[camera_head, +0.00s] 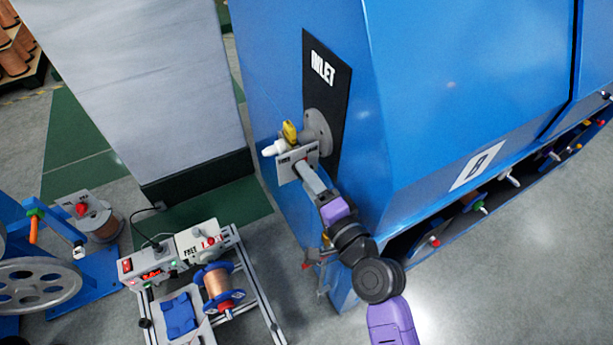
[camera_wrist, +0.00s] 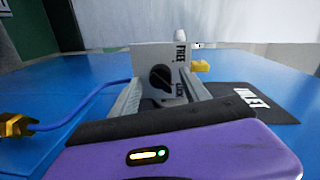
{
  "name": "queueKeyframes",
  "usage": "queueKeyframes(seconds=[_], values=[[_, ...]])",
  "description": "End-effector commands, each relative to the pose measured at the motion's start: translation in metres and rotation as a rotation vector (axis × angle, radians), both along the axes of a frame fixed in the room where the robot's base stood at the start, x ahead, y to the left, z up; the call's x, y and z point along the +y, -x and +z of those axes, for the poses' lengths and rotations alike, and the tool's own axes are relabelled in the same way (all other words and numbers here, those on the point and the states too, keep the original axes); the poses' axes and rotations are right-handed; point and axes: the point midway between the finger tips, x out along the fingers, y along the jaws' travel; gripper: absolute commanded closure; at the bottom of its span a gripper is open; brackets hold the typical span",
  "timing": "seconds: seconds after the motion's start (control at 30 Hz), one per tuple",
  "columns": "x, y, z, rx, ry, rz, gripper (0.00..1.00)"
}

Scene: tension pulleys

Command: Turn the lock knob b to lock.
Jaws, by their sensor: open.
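A light plate (camera_wrist: 150,62) lettered FREE and LOCK faces my gripper in the wrist view. A black round lock knob (camera_wrist: 162,77) sits on it, between the two words. My gripper (camera_wrist: 160,92) is open, with one finger on each side of the knob. I cannot tell whether the fingers touch it, nor exactly which way its pointer faces. In the head view the same plate (camera_head: 284,172) is mounted by the INLET sign on the blue machine, and my gripper (camera_head: 304,170) reaches it from the lower right.
The blue machine (camera_head: 440,80) stands close on the right, with a B label (camera_head: 478,168). A yellow handle (camera_head: 290,132) and a white fitting (camera_head: 274,148) are beside the plate. A bench rig (camera_head: 195,245) with a copper spool stands at lower left.

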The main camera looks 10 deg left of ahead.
Motion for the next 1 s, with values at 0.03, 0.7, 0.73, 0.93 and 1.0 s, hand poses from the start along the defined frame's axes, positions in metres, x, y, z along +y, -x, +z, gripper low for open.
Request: queueKeyframes(seconds=[0.03, 0.7, 0.73, 0.93, 1.0], values=[[-0.005, 0.007, -0.002, 0.002, 0.0, -0.001, 0.45], [-0.037, 0.053, 0.004, 0.001, 0.001, -0.001, 0.45], [-0.037, 0.053, 0.004, 0.001, 0.001, -0.001, 0.45], [-0.036, 0.053, 0.004, 0.001, 0.001, -0.001, 0.45], [-0.036, 0.053, 0.004, 0.001, 0.001, -0.001, 0.45]])
